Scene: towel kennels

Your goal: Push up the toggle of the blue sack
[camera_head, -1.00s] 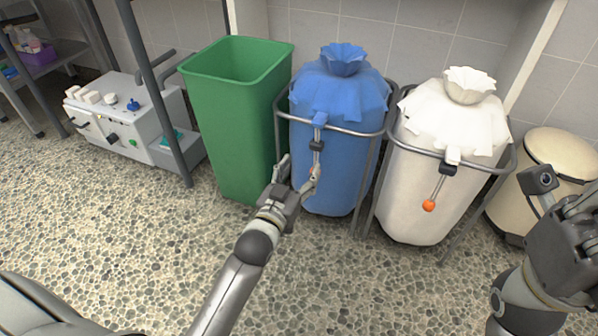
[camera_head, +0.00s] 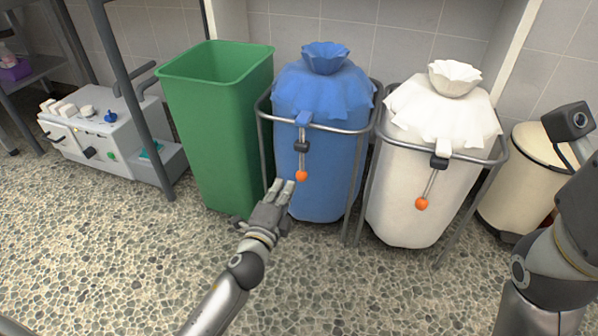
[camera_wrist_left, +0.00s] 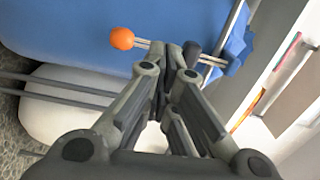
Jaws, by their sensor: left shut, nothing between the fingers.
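The blue sack (camera_head: 318,95) hangs upright in a metal ring frame, its gathered top tied. Its toggle is a thin rod with an orange ball (camera_head: 301,176), pointing down from a dark block (camera_head: 301,147) at the ring's front. My left gripper (camera_head: 285,185) is shut and empty, just below and left of the ball in the head view. In the left wrist view, the orange ball (camera_wrist_left: 122,39) shows left of the shut fingers (camera_wrist_left: 182,60), which hide part of the rod. Whether they touch the rod cannot be told. My right gripper's fingers are out of frame.
A white sack (camera_head: 425,165) with a similar toggle (camera_head: 422,203) hangs right of the blue one. A green bin (camera_head: 225,135) stands close on the left. A cream pedal bin (camera_head: 520,185) is at the far right. The pebbled floor in front is clear.

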